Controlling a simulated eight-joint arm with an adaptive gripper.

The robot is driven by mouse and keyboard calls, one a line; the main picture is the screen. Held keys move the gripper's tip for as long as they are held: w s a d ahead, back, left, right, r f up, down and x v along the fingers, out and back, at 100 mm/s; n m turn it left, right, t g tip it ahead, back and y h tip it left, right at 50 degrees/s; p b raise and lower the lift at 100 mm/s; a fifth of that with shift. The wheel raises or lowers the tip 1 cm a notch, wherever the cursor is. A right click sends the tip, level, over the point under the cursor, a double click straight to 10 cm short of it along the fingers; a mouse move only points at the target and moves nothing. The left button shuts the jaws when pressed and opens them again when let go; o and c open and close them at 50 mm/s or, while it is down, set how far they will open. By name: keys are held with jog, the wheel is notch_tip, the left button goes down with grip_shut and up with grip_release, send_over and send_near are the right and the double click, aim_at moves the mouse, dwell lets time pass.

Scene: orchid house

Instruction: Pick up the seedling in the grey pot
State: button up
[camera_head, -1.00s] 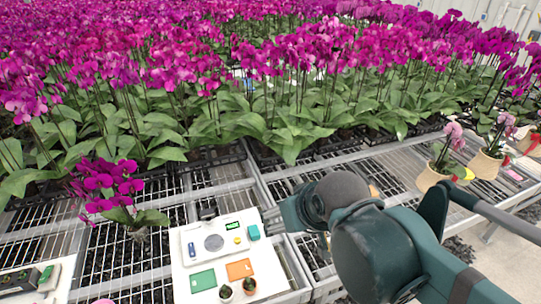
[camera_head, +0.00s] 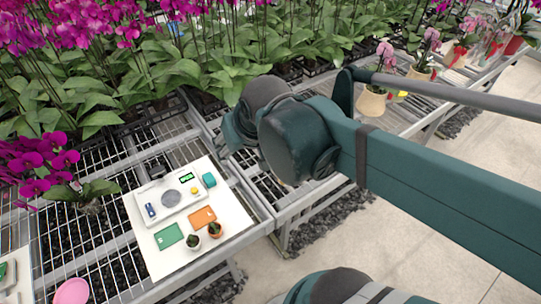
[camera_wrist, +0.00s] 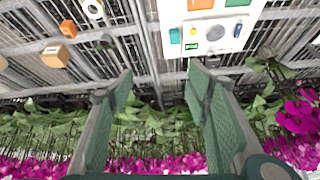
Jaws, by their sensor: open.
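Two small dark-green seedlings in little pots stand side by side at the front of a white board (camera_head: 168,262). The left seedling's pot (camera_head: 193,242) looks pale grey; the right one's pot (camera_head: 215,231) looks terracotta. My gripper (camera_wrist: 160,82) is open and empty in the wrist view, its two green fingers wide apart over the bench, pointing toward the grating. Neither seedling shows in the wrist view. In the head view my arm hides most of the gripper, which is up and right of the board, well apart from the pots.
The board holds a scale (camera_head: 172,195), a green card (camera_head: 168,236), an orange card (camera_head: 202,217) and a teal block (camera_head: 209,180). A purple orchid (camera_head: 85,195) stands left. Dense orchids line the back. The wrist view shows an orange box (camera_wrist: 68,28) and a cardboard box (camera_wrist: 55,56).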

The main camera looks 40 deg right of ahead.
jog(key=w+d+f+m+g+b, duration=0.1)
jog(key=w+d+f+m, duration=0.3)
jog(key=f, duration=0.5)
jog(key=w+d+f+m+g+b, duration=0.1)
jog(key=w+d+f+m+g, duration=0.2)
jog(key=w+d+f, duration=0.6)
jog(key=w+d+f+m+g+h+b, duration=0.1)
jog(key=w+d+f+m+g+b, duration=0.1)
jog(key=w+d+f+m, duration=0.4)
jog(key=shift+w+d+f+m, duration=0.1)
jog(key=shift+d+f, duration=0.4)
jog(key=shift+d, duration=0.2)
jog(key=shift+w+d+f+m, duration=0.1)
jog(key=shift+d+f, duration=0.35)
jog(key=shift+d, duration=0.3)
jog(key=shift+w+d+f+m, duration=0.1)
jog(key=shift+d+f, duration=0.4)
jog(key=shift+d, duration=0.2)
jog(key=shift+d+f, duration=0.25)
jog(key=shift+f, duration=0.2)
jog(key=shift+d+f, duration=0.1)
jog(key=shift+f, duration=1.15)
jog(key=shift+f, duration=0.15)
